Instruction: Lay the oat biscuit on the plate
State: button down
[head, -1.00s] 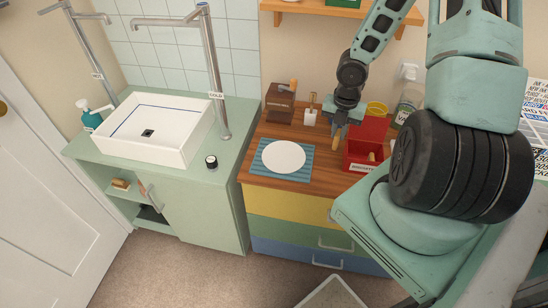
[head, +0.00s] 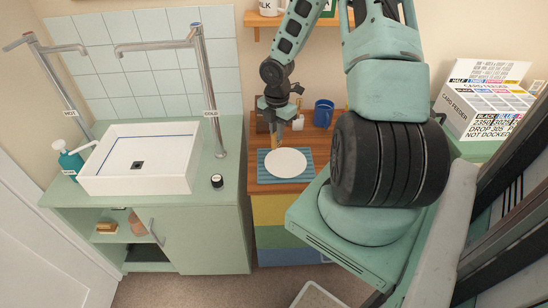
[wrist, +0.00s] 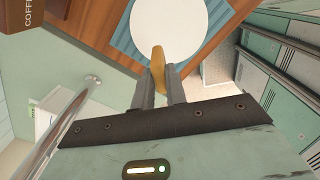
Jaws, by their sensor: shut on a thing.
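The oat biscuit (wrist: 158,60) is golden tan and shows edge-on in the wrist view. My gripper (wrist: 161,80) is shut on it, with its upper part sticking out beyond the fingertips. The white round plate (wrist: 168,27) lies just beyond the biscuit in that view. In the head view the plate (head: 286,163) rests on a blue striped mat (head: 262,176) on the wooden counter. My gripper (head: 274,134) points down near the plate's back left edge, above the counter. I cannot tell how high the biscuit is over the plate.
A blue mug (head: 323,114) stands behind the plate to the right. A coffee box (wrist: 25,18) is at the wrist view's upper left. A shelf (head: 262,20) hangs above.

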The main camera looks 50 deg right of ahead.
aim_at(277, 148)
notch_tip(277, 148, down, 7)
jog(key=shift+f+b, duration=0.2)
jog(key=shift+b, duration=0.3)
jog(key=shift+f, duration=0.15)
jog(key=c, duration=1.4)
grip_release()
jog(key=shift+c, duration=0.2)
notch_tip(277, 148, up, 11)
jog(key=shift+f+p, duration=0.1)
jog(key=shift+p, duration=0.95)
jog(key=shift+a+r, duration=0.1)
jog(key=shift+r, duration=0.7)
